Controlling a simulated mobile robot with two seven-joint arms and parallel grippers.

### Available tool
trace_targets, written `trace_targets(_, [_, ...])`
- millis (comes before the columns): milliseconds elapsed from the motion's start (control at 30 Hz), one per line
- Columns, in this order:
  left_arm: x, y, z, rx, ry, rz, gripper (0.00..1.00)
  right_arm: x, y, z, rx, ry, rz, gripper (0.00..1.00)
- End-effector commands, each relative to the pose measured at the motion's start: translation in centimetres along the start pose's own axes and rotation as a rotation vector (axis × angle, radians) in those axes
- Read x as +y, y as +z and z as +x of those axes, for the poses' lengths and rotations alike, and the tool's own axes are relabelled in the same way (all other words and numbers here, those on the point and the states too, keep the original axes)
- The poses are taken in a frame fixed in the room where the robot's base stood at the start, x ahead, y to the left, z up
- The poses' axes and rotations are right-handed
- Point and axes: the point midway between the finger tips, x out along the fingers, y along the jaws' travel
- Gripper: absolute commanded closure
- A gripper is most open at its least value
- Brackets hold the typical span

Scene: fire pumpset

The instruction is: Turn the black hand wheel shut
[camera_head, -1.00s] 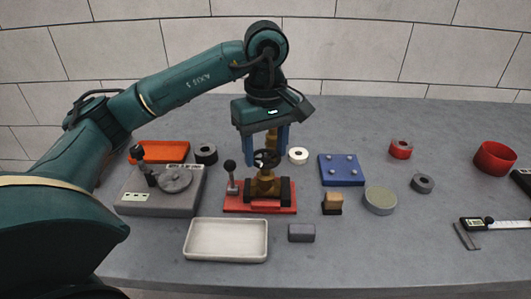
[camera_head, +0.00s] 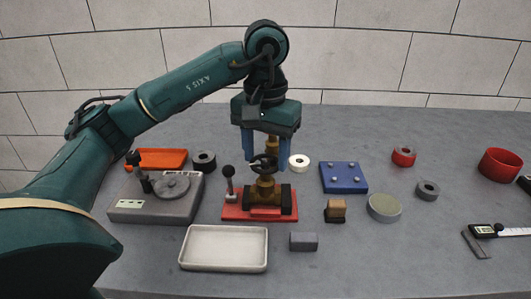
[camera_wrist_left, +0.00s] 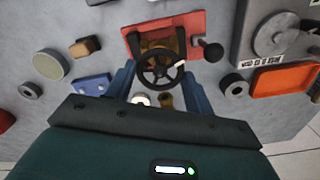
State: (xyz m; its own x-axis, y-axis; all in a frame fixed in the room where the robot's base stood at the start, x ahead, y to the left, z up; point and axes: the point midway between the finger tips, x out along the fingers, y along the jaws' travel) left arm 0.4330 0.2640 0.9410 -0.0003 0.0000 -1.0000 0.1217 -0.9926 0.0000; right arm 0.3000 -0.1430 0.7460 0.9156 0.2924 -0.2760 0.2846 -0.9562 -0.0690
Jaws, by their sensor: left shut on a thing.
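The black hand wheel (camera_head: 263,164) sits on top of a brass valve (camera_head: 265,188) mounted on a red base plate (camera_head: 232,213). My left gripper (camera_head: 266,158) points down from above, with its blue fingers on either side of the wheel, shut on its rim. In the left wrist view the spoked wheel (camera_wrist_left: 161,69) lies between the two blue fingers, with a small pale mark on its rim. A black-knobbed lever (camera_head: 228,172) stands upright on the red plate, left of the valve. My right gripper is not in view.
A grey device with a round disc (camera_head: 155,208) and an orange tray (camera_head: 157,159) are left. A pale empty tray (camera_head: 224,266) lies in front. A blue plate (camera_head: 343,178), a small wooden block (camera_head: 336,208) and a grey round piece (camera_head: 384,207) are right.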

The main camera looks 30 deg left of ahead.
Motion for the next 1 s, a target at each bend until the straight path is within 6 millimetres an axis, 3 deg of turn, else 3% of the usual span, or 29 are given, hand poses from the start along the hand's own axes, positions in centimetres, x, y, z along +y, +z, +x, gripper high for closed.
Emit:
trace_targets(433, [0.00,-0.03,-0.08,0.002,0.001,0.248,0.70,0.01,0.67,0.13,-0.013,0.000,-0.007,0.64])
trace_targets(1000, [-0.01,-0.02,-0.09,0.002,0.001,0.290,0.70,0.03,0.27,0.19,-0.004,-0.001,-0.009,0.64])
